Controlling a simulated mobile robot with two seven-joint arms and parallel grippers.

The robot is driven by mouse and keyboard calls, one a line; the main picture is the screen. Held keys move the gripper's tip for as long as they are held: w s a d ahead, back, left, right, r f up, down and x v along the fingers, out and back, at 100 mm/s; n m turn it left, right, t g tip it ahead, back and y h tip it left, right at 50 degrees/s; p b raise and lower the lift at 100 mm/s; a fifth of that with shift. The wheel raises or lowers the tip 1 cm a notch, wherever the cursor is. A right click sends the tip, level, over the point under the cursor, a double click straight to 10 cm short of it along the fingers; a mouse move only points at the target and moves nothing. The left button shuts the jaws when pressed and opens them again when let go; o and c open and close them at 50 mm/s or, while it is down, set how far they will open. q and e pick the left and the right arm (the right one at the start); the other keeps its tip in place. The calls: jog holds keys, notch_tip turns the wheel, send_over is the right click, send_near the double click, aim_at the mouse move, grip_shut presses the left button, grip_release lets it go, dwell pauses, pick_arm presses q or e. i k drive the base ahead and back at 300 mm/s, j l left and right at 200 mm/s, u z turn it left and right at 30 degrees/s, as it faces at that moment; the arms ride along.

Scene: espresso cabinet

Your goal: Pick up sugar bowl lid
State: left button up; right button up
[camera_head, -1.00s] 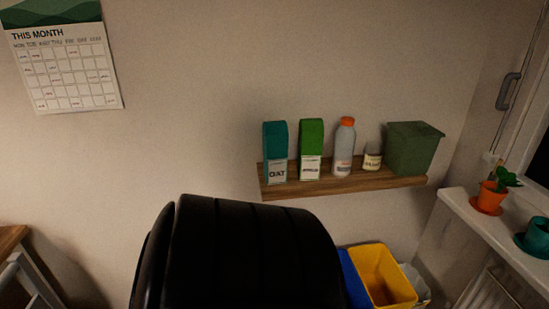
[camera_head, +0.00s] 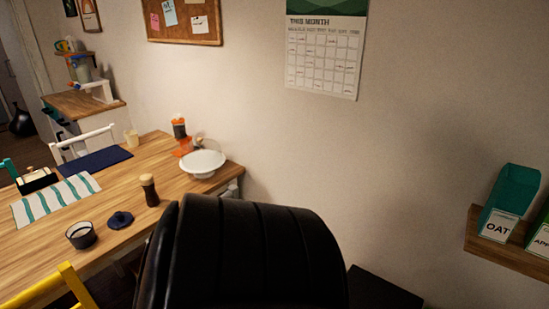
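A small dark blue round lid with a knob (camera_head: 120,219) lies on the wooden table, left of centre in the head view. It looks like the sugar bowl lid. A dark open bowl with pale contents (camera_head: 81,236) stands just left of it, apart from it; it looks like the sugar bowl. Neither of my grippers is in view, so I cannot see their state or what they hold.
The wooden table (camera_head: 50,250) also holds a brown shaker (camera_head: 149,190), a white bowl (camera_head: 202,163), a striped cloth (camera_head: 56,198) and a blue mat (camera_head: 95,162). A yellow chair (camera_head: 55,288) stands at its front. A large black chair back (camera_head: 245,255) fills the lower centre.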

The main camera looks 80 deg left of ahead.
aim_at(120, 218)
jog(key=j+u, duration=0.2)
jog(key=u, duration=3.75)
jog(key=k+l, duration=0.05)
